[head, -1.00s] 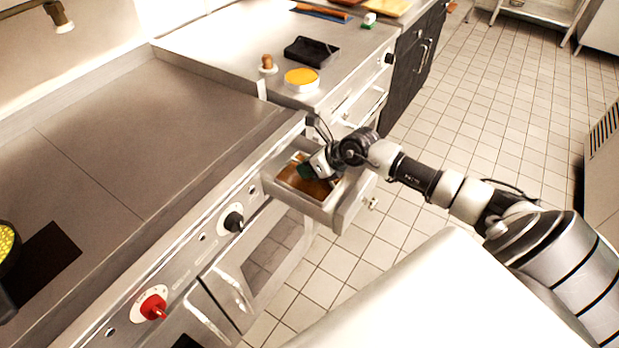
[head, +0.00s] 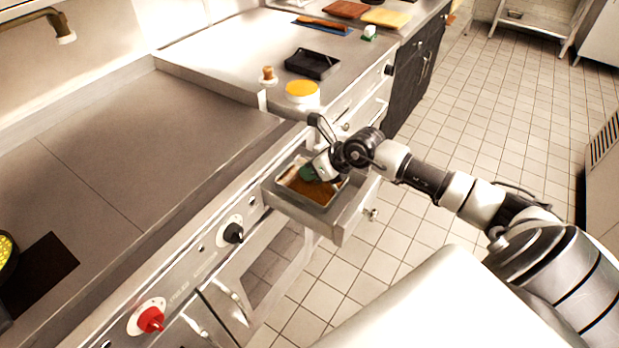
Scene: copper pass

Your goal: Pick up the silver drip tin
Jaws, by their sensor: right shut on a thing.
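The silver drip tin (head: 324,204), a shallow rectangular tin with a brown inside, is at the open drawer (head: 333,220) in the front of the range. My right gripper (head: 312,174) reaches down to the tin from the right and is shut on it. The tin's rim shows about level with the drawer's top edges. The gripper and arm hide its far right side, and I cannot see exactly where the fingertips grip. A green patch shows by the fingers. My left gripper is not in view.
The drawer stands out over the tiled floor. The flat griddle (head: 135,130) lies to the left, above red and black knobs. On the counter behind are a black tray (head: 312,64), a yellow-topped round tub (head: 302,93) and cutting boards.

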